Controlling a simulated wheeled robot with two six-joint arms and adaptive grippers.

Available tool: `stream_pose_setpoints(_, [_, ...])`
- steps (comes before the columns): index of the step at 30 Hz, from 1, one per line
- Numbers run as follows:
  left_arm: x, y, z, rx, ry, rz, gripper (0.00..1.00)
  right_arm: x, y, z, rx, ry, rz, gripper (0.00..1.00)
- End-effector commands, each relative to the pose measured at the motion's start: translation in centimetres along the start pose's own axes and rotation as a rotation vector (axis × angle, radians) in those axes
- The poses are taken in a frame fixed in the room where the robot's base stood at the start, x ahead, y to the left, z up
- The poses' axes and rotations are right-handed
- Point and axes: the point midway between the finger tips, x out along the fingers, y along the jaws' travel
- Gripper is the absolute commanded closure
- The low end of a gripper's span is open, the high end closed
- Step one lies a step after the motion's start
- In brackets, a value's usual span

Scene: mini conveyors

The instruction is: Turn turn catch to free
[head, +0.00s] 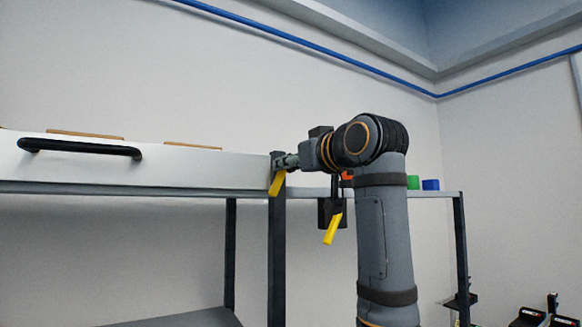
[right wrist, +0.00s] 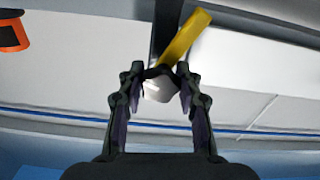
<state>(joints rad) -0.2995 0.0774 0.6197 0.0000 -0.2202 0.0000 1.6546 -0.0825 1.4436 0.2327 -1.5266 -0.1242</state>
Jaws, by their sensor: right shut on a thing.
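The turn catch is a yellow lever (head: 277,183) at the right end of a white panel (head: 200,170), by the dark upright post. It hangs slanted, its lower end to the left. My right gripper (head: 284,161) reaches it from the right. In the right wrist view, my right gripper (right wrist: 160,74) is shut on the catch near its pivot end, and the yellow lever (right wrist: 186,38) sticks out past the fingertips to the upper right. The exact contact is partly hidden by the fingers. My left gripper is in neither view.
A black handle (head: 80,147) is on the white panel. A second yellow lever (head: 333,229) hangs from a black box (head: 325,212) below my right arm. Green (head: 413,182) and blue (head: 430,184) blocks sit on the shelf at right. The wall stands behind.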

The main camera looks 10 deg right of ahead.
Motion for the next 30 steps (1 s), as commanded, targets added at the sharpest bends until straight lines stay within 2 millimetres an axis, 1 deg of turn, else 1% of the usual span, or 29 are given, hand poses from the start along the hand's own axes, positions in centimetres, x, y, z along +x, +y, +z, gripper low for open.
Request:
stream_pose_setpoints(6, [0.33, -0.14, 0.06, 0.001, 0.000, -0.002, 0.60, 0.02, -0.02, 0.15, -0.162, -0.002, -0.001, 1.00])
stream_pose_setpoints(12, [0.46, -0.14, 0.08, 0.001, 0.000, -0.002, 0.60, 0.03, 0.00, 0.13, -0.270, -0.003, -0.001, 1.00])
stream_pose_setpoints(19, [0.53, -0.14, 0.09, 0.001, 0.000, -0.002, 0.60, 0.04, 0.02, 0.13, -0.335, -0.003, -0.001, 1.00])
stream_pose_setpoints(30, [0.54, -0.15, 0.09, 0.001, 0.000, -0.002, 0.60, 0.05, 0.03, 0.13, -0.353, -0.004, -0.001, 1.00])
